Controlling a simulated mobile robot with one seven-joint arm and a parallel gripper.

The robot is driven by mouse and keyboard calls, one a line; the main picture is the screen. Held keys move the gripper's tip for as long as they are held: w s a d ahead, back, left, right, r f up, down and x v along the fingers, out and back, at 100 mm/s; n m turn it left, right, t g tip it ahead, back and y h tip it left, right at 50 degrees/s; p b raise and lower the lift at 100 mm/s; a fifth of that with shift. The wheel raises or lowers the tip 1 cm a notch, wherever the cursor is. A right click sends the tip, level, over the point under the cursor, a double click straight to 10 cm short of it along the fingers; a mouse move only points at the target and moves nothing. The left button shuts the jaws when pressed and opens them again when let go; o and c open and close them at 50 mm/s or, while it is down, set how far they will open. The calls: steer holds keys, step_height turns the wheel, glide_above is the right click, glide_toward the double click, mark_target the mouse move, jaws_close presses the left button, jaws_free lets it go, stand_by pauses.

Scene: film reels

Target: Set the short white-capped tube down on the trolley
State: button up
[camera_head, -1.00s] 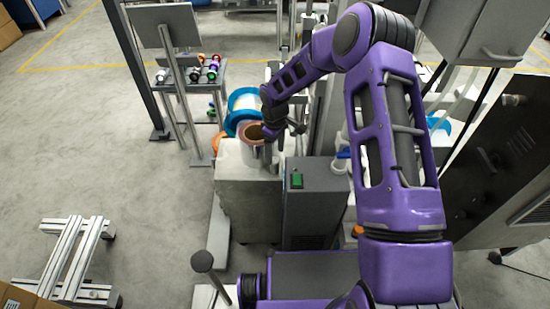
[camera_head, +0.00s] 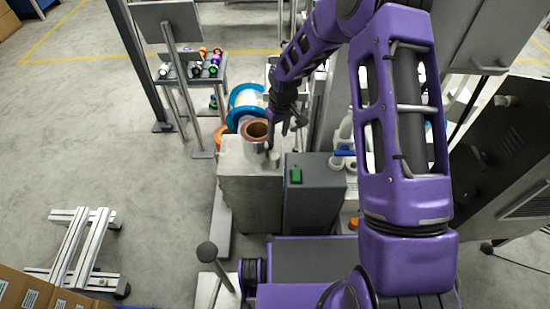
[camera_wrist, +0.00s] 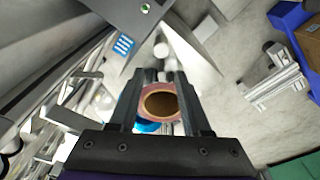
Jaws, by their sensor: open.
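My gripper (camera_head: 284,130) is open, its fingers pointing down beside a pale roll with a brown core (camera_head: 257,133). In the wrist view the roll's core (camera_wrist: 161,103) shows between the open fingers; I see nothing gripped. A small pale cylinder (camera_head: 273,159) stands by the roll on the grey cabinet; a white round top (camera_wrist: 161,50) shows there in the wrist view. It may be the short white-capped tube, but I cannot be sure. The trolley (camera_head: 207,86) at the upper left holds several coloured tubes, one white-ended (camera_head: 164,70).
The grey cabinet (camera_head: 250,190) stands below the roll, next to a dark box with a green button (camera_head: 296,176). A blue-rimmed reel (camera_head: 246,97) is behind the roll. An aluminium frame (camera_head: 75,245) lies at the lower left. The floor between is clear.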

mark_target(275, 156)
steer(key=f, duration=0.6)
steer(key=w+f, duration=0.1)
steer(key=f, duration=0.2)
steer(key=shift+a, duration=0.35)
steer(key=shift+a+f+b, duration=0.15)
steer(key=shift+f+b, duration=0.2)
steer(key=shift+f, duration=2.3)
jaws_close()
